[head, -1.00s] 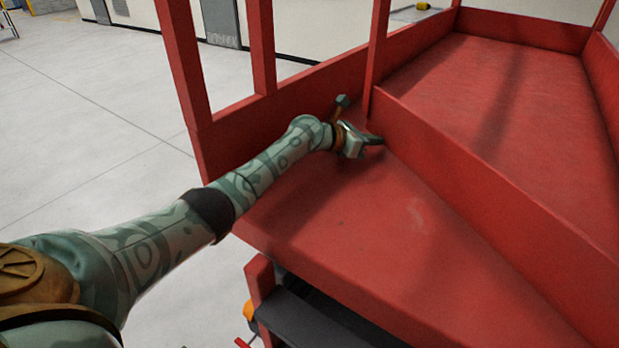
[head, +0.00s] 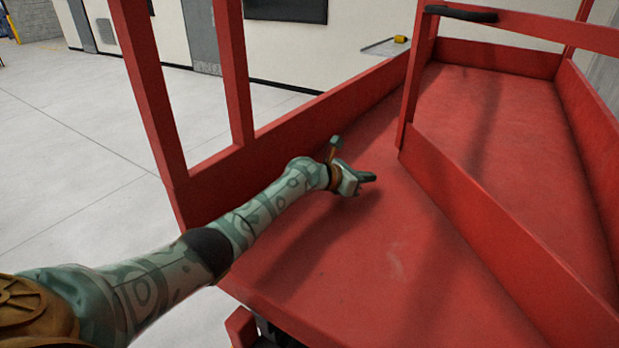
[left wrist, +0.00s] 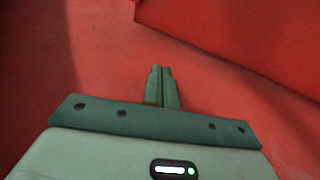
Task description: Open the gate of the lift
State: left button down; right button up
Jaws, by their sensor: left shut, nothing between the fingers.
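The red lift (head: 300,240) fills the middle and right of the head view. Its gate (head: 500,225) is a red frame with an upright post, a top bar and a low bottom board. A black handle (head: 461,13) sits on the top bar. The gate stands at a slant across the platform, with red floor on both sides of it. My left gripper (head: 372,177) is shut and empty, low over the floor, left of the gate's post and apart from it. In the left wrist view, the shut fingers (left wrist: 162,73) point toward the bottom board (left wrist: 240,40). My right gripper is not in view.
Red side posts (head: 235,70) and a low side board (head: 310,115) bound the platform on the left, close to my left arm. Open grey floor (head: 70,150) lies left of the lift. A wall with grey doors stands behind.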

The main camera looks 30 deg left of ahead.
pick_arm(q)
jog(key=p+v, duration=0.5)
jog(key=r+p+v, duration=0.1)
jog(key=p+v, duration=0.1)
jog(key=shift+s+a+r, duration=0.1)
jog(key=shift+s+a, duration=0.05)
jog(key=shift+s, duration=0.05)
jog(key=p+v, duration=0.1)
jog(key=v, duration=0.1)
jog(key=p+v, duration=0.3)
jog(key=v, duration=0.1)
jog(key=shift+f, duration=0.3)
jog(key=shift+s+a+p, duration=0.25)
jog(key=shift+s+p, duration=0.1)
jog(key=shift+f, duration=0.15)
